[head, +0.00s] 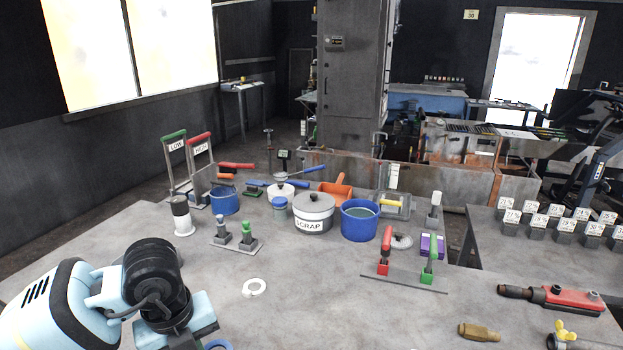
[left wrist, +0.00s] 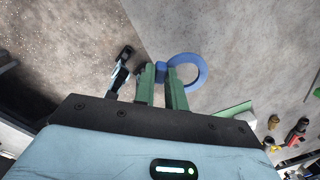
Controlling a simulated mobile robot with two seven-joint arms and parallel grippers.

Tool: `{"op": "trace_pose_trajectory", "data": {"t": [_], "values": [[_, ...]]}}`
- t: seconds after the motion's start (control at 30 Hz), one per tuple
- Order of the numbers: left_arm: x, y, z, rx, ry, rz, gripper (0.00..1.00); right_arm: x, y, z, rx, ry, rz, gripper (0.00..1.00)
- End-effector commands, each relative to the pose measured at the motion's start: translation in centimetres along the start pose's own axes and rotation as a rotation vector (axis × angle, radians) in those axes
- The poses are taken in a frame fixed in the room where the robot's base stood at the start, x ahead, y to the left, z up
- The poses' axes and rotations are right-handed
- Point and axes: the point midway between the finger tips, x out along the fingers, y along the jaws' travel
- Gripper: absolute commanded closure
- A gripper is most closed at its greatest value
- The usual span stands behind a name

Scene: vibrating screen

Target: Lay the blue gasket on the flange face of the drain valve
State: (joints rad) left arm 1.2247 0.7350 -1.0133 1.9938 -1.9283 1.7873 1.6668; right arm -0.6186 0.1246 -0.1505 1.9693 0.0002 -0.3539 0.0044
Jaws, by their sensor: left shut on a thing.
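My left gripper (left wrist: 163,84) is shut on the blue gasket (left wrist: 201,72), a flat ring pinched by its tab between the green fingers. The ring stands out to the right of the fingers, above the grey table. In the head view only a sliver of the gasket (head: 217,345) shows at the bottom edge, beside my left gripper (head: 190,343), whose fingertips are hidden. A brass fitting with a yellow handle (head: 565,335), possibly the drain valve, is cut off at the lower right. Its flange face cannot be made out. My right gripper is not seen.
Farther back stand a SCRAP pot (head: 314,214), a blue tub (head: 360,222) and red and green handles (head: 407,262). A brass plug (head: 479,332) and a red tool (head: 560,298) lie right. The front middle is mostly clear.

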Motion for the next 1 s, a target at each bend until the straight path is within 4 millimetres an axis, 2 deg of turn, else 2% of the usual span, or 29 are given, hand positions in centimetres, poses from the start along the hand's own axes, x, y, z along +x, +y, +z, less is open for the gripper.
{"op": "trace_pose_trajectory", "data": {"t": [1.0], "values": [[0.5,1.9,-1.3,1.622,0.139,-0.046,1.00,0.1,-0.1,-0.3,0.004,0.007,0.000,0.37]]}}
